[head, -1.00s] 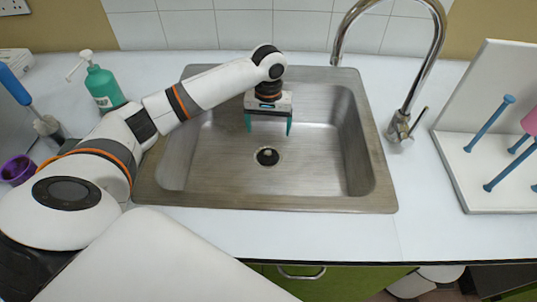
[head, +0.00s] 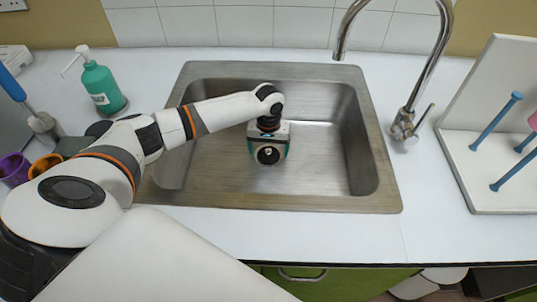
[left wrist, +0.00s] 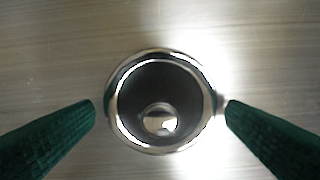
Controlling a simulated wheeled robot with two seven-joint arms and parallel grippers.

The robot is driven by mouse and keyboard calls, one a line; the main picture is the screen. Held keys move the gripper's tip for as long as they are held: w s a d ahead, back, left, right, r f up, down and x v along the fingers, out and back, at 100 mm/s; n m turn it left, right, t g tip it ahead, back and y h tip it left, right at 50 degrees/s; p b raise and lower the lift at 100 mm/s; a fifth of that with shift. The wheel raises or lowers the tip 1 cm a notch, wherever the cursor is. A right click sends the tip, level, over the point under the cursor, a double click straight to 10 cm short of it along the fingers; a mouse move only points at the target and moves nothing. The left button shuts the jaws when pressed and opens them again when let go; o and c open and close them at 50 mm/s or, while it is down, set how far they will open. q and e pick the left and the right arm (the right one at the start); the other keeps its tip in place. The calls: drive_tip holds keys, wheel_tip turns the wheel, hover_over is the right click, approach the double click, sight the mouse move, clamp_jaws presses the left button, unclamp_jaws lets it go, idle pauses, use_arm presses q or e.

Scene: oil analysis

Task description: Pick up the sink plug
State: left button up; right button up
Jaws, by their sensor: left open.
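The sink plug (head: 268,155) is a dark disc with a bright metal rim and a small shiny knob, in the bottom of the steel sink. It also shows in the left wrist view (left wrist: 150,90), in the middle between the fingers. My left gripper (head: 268,152) is low in the sink, pointing down at the plug. Its green fingers (left wrist: 160,108) are open, one on each side of the rim. The right finger's tip is very near the rim, and I cannot tell whether it touches. My right gripper is not in view.
The steel sink (head: 330,170) has raised walls around my left gripper. A tall tap (head: 430,70) stands at the right, and a white peg rack (head: 480,165) beyond it. A green soap bottle (head: 102,88) and cups (head: 15,168) stand at the left.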

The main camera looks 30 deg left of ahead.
use_arm(q)
drive_tip(key=shift+f, duration=0.4)
drive_tip(key=shift+c, duration=0.4)
drive_tip(key=shift+r, duration=0.1)
drive_tip(key=c, duration=1)
